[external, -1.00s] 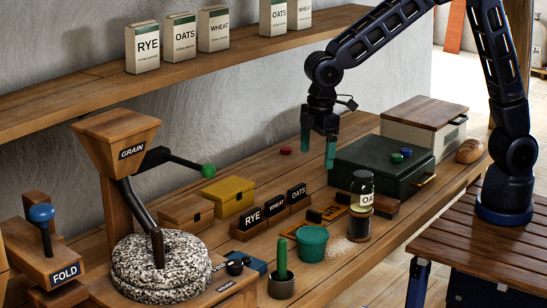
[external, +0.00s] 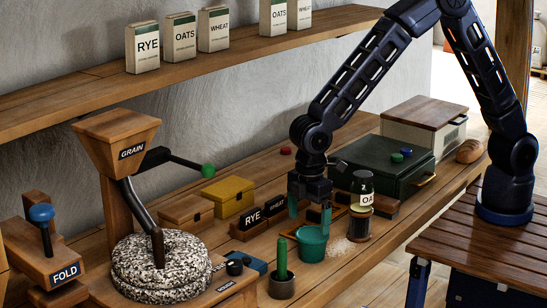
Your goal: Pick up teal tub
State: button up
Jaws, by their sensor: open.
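The teal tub (external: 311,247) stands upright on the wooden bench, between the green-handled pestle pot and the dark jar. My gripper (external: 309,216) is open and points down, just above and behind the tub. One teal fingertip overlaps the tub's rim on the right in the picture; the other is up and to the left, near the label blocks. I cannot tell whether a finger touches the tub. Nothing is between the fingers that I can make out.
A jar labelled OA (external: 361,203) stands close right of the tub, with spilled grain (external: 342,246) beside it. A pot with a green handle (external: 282,277) is at the front left. The RYE block (external: 249,218) is behind left. A dark green box (external: 385,165) stands at the back right.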

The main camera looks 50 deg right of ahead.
aim_at(310, 234)
jog(key=shift+s+d+f, duration=0.1)
jog(key=shift+f, duration=1.25)
jog(key=shift+s+d+f, duration=0.1)
jog(key=shift+f, duration=1.2)
jog(key=shift+c, duration=0.5)
jog(key=c, duration=0.9)
jog(key=shift+a+r, duration=0.1)
jog(key=shift+c, duration=0.2)
